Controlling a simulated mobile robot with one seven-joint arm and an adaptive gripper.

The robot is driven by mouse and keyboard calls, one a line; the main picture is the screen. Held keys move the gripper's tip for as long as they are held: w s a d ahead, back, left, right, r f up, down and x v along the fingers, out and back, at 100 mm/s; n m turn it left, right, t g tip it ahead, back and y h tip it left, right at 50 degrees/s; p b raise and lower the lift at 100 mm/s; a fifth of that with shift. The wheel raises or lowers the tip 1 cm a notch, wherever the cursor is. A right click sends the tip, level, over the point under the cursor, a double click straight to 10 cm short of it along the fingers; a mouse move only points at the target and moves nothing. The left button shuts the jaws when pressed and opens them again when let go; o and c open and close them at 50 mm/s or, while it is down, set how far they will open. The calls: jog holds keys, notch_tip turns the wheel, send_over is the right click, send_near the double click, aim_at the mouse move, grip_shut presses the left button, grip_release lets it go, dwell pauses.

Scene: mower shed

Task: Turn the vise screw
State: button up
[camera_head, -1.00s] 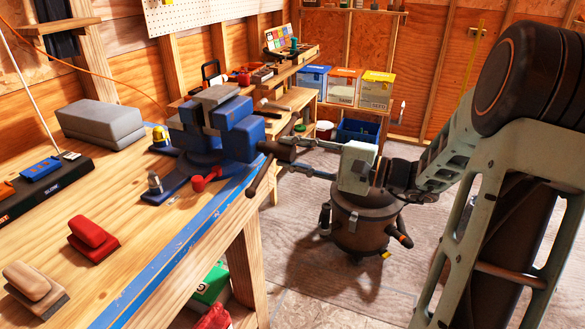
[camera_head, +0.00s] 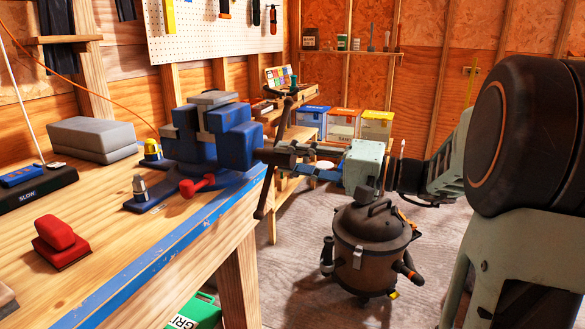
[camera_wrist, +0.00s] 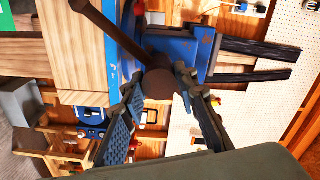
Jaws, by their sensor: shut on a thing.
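The blue vise (camera_head: 235,148) is mounted at the right edge of the workbench, with a grey block on top. Its dark screw (camera_head: 272,156) sticks out to the right, and the long handle bar (camera_head: 264,190) crosses it steeply, one end up and one down. My gripper (camera_head: 297,161) reaches in from the right, its fingers closed around the screw's outer end. In the wrist view the round brown screw end (camera_wrist: 158,84) sits between the two fingertips, with the handle bar (camera_wrist: 98,22) running up to the left. The exact contact is partly hidden.
The wooden bench (camera_head: 120,215) holds a red-handled block (camera_head: 60,241), a grey block (camera_head: 93,138) and a small red clamp (camera_head: 196,185). A brown shop vacuum (camera_head: 370,248) stands on the floor below my gripper. Storage bins (camera_head: 343,123) sit behind.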

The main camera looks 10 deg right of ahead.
jog(key=shift+a+r, duration=0.15)
jog(key=o, duration=1.1)
jog(key=shift+w+a, duration=0.1)
jog(key=shift+o, duration=0.2)
jog(key=shift+d, duration=0.35)
jog(key=v, duration=1.1)
jog(key=shift+s, duration=0.3)
jog(key=shift+d, duration=0.1)
